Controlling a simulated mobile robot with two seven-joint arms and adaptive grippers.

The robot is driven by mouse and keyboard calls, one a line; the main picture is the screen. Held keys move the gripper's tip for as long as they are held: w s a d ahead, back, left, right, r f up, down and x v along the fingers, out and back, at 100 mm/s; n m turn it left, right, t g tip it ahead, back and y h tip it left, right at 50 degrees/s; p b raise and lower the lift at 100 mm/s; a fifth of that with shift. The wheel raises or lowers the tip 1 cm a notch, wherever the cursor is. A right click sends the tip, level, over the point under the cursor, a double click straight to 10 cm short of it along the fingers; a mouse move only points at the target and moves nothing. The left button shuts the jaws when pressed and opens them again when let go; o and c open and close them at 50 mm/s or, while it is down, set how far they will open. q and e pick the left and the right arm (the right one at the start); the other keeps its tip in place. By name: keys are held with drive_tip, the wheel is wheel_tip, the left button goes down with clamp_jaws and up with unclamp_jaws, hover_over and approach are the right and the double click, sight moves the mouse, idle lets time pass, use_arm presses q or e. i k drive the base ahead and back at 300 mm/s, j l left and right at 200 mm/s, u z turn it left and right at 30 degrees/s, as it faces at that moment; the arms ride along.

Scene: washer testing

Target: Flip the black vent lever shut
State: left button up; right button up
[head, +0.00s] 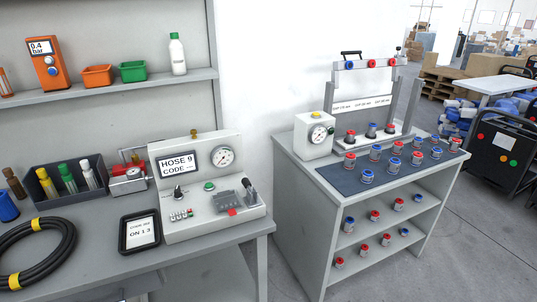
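A light grey test console (207,222) stands on the left bench, with a "HOSE 9 CODE" display (178,163) and a round gauge (222,156). A dark lever (249,191) stands roughly upright at the right end of its sloped panel, above a red tab (232,212). A smaller black knob or lever (178,192) sits below the display. No label is readable at either one, so I cannot tell which is the vent lever or whether it is open. Neither of my grippers is in view.
A black tray (123,238) with a card lies left of the console. A coiled black hose (66,262) and a dark bin of bottles (72,205) lie farther left. A gap separates this bench from the right cart (300,190), which carries several red and blue parts.

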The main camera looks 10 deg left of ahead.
sight(246, 183)
drive_tip(key=i+l+u, duration=0.15)
drive_tip(key=u, duration=0.2)
drive_tip(key=l+u, duration=0.4)
drive_tip(key=i+l+u, duration=0.1)
drive_tip(key=l, duration=0.2)
drive_tip(key=i+l+u, duration=0.1)
drive_tip(key=l, duration=0.15)
drive_tip(key=i+l+u, duration=0.1)
drive_tip(key=l, duration=0.2)
drive_tip(key=i+l, duration=0.1)
drive_tip(key=l, duration=0.75)
drive_tip(key=i+l+u, duration=0.1)
drive_tip(key=l, duration=0.75)
drive_tip(key=i+l, duration=0.15)
drive_tip(key=l, duration=0.7)
